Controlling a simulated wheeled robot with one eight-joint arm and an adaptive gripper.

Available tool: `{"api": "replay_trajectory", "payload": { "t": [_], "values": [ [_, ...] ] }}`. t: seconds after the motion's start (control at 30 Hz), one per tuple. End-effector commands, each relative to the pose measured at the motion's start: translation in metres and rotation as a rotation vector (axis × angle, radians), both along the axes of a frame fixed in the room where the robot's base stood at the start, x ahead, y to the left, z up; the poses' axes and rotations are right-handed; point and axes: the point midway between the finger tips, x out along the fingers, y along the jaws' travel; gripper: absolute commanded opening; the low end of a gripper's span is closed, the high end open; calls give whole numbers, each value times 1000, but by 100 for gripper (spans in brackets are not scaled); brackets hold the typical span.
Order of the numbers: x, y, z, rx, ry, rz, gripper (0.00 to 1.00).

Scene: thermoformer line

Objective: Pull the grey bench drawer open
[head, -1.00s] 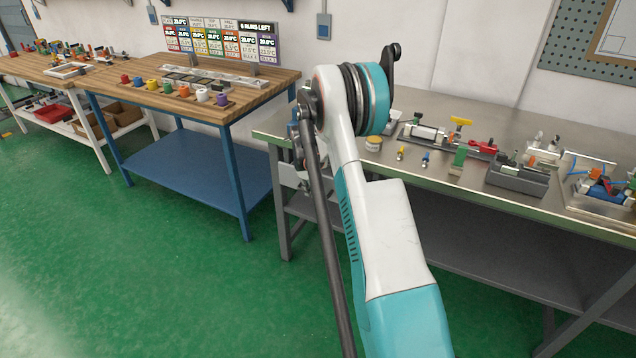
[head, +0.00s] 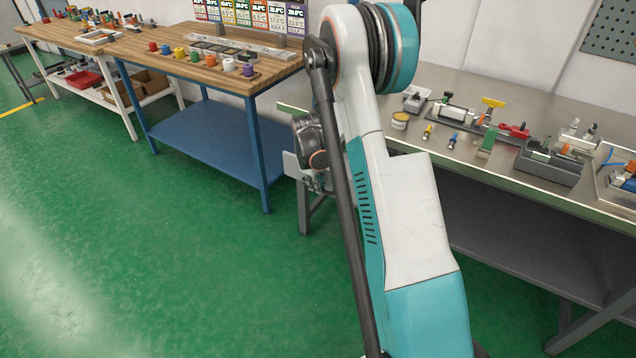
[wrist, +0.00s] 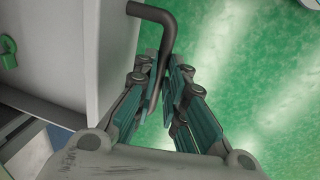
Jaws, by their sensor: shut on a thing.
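In the wrist view, a dark bent bar handle (wrist: 165,38) stands out from a light grey front panel (wrist: 112,62), which I take as the grey drawer's front. My gripper (wrist: 165,78) has its two fingers closed on the handle's bar, one on each side. In the head view my gripper is mostly hidden behind my arm. A pale grey plate, perhaps the drawer front (head: 291,166), shows beside my wrist, under the left end of the grey metal bench (head: 480,95). How far the drawer stands out is hidden there.
A green knob-like thing (wrist: 9,52) lies on a grey surface behind the panel. A wooden-topped blue table (head: 215,85) stands to the left. Green floor in front is clear.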

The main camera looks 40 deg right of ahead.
Motion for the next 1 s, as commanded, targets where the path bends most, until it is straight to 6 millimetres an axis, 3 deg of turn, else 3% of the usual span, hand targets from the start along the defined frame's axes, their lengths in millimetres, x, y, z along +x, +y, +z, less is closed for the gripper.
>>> {"api": "replay_trajectory", "payload": {
  "t": [0.13,0.17,0.23,0.67,1.0],
  "values": [
    [1,0,0,0,-1,0,0],
    [1,0,0,0,-1,0,18],
    [0,0,0,0,-1,0,32],
    [0,1,6,0,0,0,32],
    [-5,12,63,0,0,1,32]
  ]
}}
